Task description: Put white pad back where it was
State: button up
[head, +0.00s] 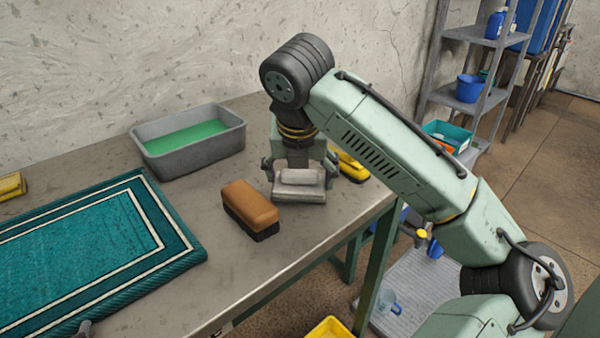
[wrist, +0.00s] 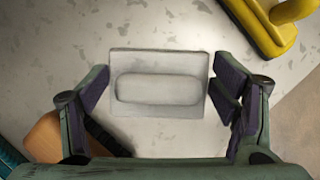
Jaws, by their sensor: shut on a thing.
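The white pad (head: 299,191) is a pale grey-white rectangular plate with a raised rounded grip on top. It is at the right end of the table, flat and level, on or just above the top; I cannot tell which. My gripper (head: 298,173) points down over it, shut on it with a finger at each short side. In the wrist view the pad (wrist: 160,122) lies between the two fingers (wrist: 160,88), its grip bar running from finger to finger.
A brown brush (head: 250,206) stands just left of the pad. A yellow tool (head: 349,166) lies close behind my gripper on the right. A grey tub (head: 190,160) with green liquid is at the back. A teal rug (head: 80,245) covers the left. The table's front edge is near.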

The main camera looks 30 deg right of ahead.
jog(key=shift+f, duration=0.1)
jog(key=o, duration=1.3)
jog(key=shift+o, duration=0.2)
jog(key=v, duration=1.2)
jog(key=shift+r, duration=0.2)
jog(key=shift+f, duration=0.1)
